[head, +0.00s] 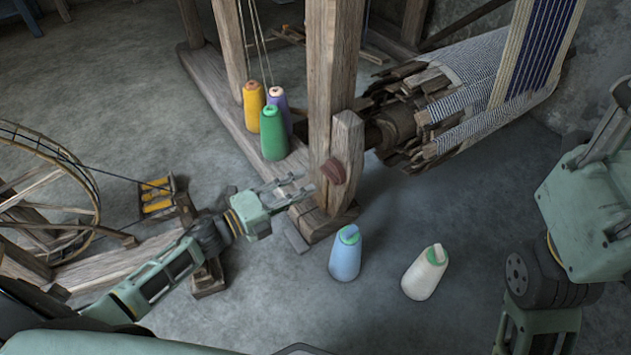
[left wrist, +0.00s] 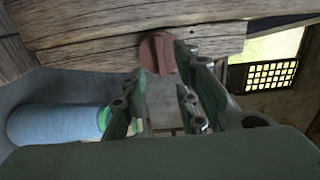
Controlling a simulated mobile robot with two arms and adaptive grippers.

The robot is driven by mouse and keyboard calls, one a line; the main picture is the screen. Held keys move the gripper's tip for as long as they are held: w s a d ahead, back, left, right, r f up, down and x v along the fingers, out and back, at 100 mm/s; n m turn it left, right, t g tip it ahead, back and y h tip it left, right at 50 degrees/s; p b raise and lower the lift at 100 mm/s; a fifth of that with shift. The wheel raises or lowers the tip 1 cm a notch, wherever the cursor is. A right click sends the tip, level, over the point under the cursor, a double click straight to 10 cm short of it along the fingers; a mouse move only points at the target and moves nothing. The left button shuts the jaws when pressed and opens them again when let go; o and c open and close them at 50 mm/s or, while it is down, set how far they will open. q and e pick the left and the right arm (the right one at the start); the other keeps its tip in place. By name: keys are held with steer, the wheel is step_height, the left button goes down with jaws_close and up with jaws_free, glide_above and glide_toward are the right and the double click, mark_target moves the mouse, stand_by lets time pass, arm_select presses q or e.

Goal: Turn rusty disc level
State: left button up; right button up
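The rusty disc (head: 334,171) is a small red-brown knob on the side of the thick wooden loom post. In the left wrist view the disc (left wrist: 157,53) shows a raised bar across its face, running roughly up and down in that picture. My left gripper (head: 304,186) is open, its fingertips just left of and slightly below the disc in the head view. In the left wrist view its fingers (left wrist: 160,72) stand apart, with the disc beyond and between their tips. I cannot tell whether they touch it. My right arm is at the right edge; its gripper does not show.
A blue cone (head: 345,254) and a white cone (head: 425,272) stand on the floor in front of the post. Yellow, purple and green cones (head: 274,134) stand on the loom's base beam. A spinning wheel (head: 75,160) is at the left.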

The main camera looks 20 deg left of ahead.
arm_select(q)
steer(key=v, duration=0.5)
steer(key=shift+s+a, duration=0.15)
steer(key=shift+s, duration=0.1)
